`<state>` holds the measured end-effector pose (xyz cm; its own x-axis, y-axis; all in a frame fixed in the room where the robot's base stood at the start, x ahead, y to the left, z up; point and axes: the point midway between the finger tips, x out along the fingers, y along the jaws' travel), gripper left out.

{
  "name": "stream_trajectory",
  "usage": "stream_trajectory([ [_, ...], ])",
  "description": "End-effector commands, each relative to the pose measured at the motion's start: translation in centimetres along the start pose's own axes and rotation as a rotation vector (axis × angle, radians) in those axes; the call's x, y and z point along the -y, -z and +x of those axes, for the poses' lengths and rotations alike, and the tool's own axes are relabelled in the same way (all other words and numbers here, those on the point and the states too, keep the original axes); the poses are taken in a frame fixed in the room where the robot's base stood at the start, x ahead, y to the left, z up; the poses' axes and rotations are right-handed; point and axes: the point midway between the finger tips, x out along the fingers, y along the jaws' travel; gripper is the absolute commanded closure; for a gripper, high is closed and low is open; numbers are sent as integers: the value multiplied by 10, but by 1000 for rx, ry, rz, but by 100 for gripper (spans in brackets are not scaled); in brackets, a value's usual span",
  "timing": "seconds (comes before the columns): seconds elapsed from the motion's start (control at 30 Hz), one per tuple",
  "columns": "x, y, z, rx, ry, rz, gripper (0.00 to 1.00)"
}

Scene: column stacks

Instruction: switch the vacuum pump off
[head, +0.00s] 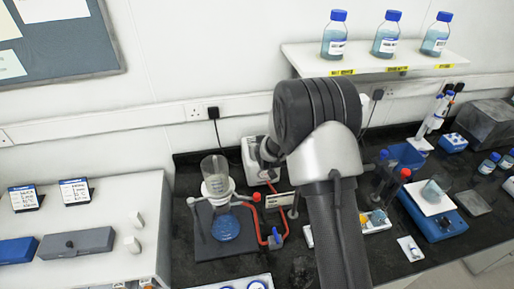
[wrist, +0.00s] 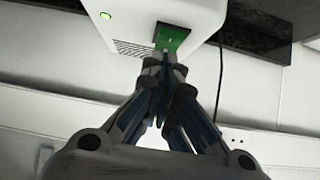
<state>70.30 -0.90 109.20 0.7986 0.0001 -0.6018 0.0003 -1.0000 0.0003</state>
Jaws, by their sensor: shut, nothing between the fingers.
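The vacuum pump looks to be the white box (head: 252,163) behind the glassware in the head view, partly hidden by my arm. In the wrist view the white housing (wrist: 140,22) fills the top. It has a lit green lamp (wrist: 105,15), a vent grille and a green switch (wrist: 174,38). My gripper (wrist: 166,58) is shut and empty, its fingertips overlapping the lower part of the switch in the picture. I cannot tell whether they touch it. The fingertips are not clear in the head view.
A glass funnel vessel (head: 214,178) stands left of the pump, with red tubing (head: 262,222) beside it. Blue-capped bottles (head: 386,35) stand on the shelf (head: 376,58) above. A dark cable hangs right of the housing.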

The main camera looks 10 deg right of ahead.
Motion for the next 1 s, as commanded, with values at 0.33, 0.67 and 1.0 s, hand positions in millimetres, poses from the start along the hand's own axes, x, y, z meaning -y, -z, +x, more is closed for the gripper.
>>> stream_trajectory([
  [0.33, 0, -4, 8, -2, 0, 0, 100],
  [0.67, 0, -4, 8, 3, 0, 1, 100],
  [1.0, 0, -15, -1, 7, 0, 0, 100],
])
